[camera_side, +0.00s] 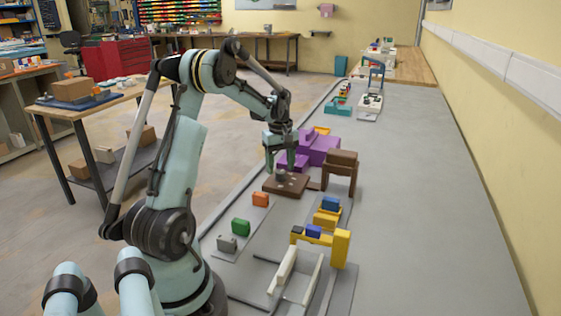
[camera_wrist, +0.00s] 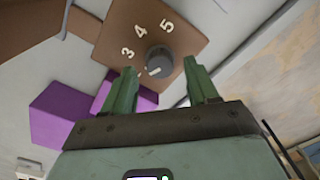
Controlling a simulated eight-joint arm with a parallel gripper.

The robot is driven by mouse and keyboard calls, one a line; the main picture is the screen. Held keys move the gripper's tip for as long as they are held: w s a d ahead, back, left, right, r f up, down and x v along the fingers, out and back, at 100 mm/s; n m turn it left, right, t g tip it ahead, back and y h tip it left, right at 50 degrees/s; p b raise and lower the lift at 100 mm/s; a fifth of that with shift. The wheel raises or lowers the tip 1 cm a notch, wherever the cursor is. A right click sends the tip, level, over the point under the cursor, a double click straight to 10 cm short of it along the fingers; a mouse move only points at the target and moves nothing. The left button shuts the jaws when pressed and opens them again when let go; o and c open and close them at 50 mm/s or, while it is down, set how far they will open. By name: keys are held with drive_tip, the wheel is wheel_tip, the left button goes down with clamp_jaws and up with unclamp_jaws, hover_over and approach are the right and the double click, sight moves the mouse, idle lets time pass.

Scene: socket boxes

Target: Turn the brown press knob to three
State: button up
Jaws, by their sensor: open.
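The brown press knob unit is a flat brown plate (camera_side: 293,185) with a grey round knob on top (camera_side: 280,175). In the wrist view the plate (camera_wrist: 185,25) shows the white digits 3, 4 and 5 around the dark grey knob (camera_wrist: 159,58). A light mark shows on the knob's near side; the value it points to cannot be read clearly. My gripper (camera_side: 286,163) is just above the knob, pointing down. In the wrist view its two green fingers (camera_wrist: 160,68) are apart, one on each side of the knob. Contact cannot be seen.
Purple blocks (camera_side: 318,148) stand just behind the plate. A brown stand-like block (camera_side: 341,172) is close on its right. Orange (camera_side: 260,199) and green (camera_side: 241,227) blocks lie nearer, and yellow and blue pieces (camera_side: 325,222) to the right. The right side of the grey table is clear.

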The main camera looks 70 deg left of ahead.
drive_tip(key=shift+f, duration=0.85)
drive_tip(key=shift+c, duration=0.3)
drive_tip(key=c, duration=1)
drive_tip(key=shift+m, duration=0.3)
drive_tip(key=m, duration=0.4)
drive_tip(key=shift+m, duration=2)
